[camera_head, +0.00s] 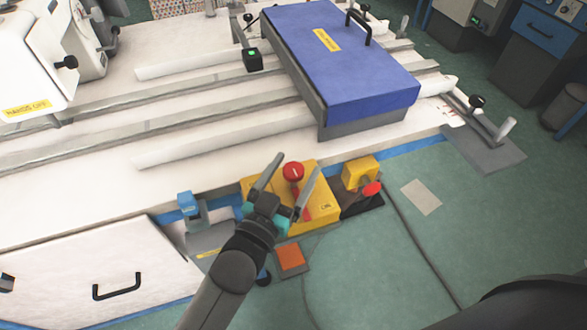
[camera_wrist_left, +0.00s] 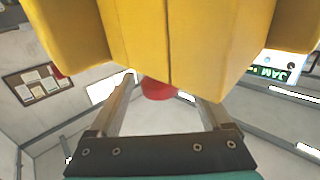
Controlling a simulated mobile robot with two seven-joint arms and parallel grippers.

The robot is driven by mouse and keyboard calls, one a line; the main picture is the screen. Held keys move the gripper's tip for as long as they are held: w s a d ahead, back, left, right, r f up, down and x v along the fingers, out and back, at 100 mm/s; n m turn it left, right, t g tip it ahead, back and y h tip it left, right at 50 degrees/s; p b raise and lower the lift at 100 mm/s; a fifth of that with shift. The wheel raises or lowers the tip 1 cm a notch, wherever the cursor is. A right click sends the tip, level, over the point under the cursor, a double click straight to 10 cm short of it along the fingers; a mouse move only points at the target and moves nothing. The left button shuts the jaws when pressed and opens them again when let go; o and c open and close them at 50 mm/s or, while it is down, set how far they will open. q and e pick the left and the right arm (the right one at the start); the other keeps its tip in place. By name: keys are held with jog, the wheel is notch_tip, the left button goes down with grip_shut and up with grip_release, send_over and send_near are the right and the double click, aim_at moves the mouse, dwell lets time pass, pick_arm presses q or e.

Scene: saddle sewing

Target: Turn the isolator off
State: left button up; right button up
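A yellow box with a label (camera_head: 325,206), which looks like the isolator, sits at the front edge of the machine bed. It bears a red round knob (camera_head: 293,171) and a red part below it, partly hidden by my gripper. My left gripper (camera_head: 298,164) is open, its two fingers spread in front of the box, with the knob showing between them. In the left wrist view the yellow box (camera_wrist_left: 165,40) fills the top, and a red round part (camera_wrist_left: 160,88) shows below it between the fingers. No hold on it shows. My right gripper is not in view.
A smaller yellow unit (camera_head: 361,171) with a red knob (camera_head: 371,189) stands right of the box. A blue-topped clamp (camera_head: 188,203) is to the left. An orange pad (camera_head: 290,257) lies below. A blue cover (camera_head: 340,65) lies on the bed.

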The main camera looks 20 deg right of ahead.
pick_arm(q)
grip_shut()
dwell(0.5)
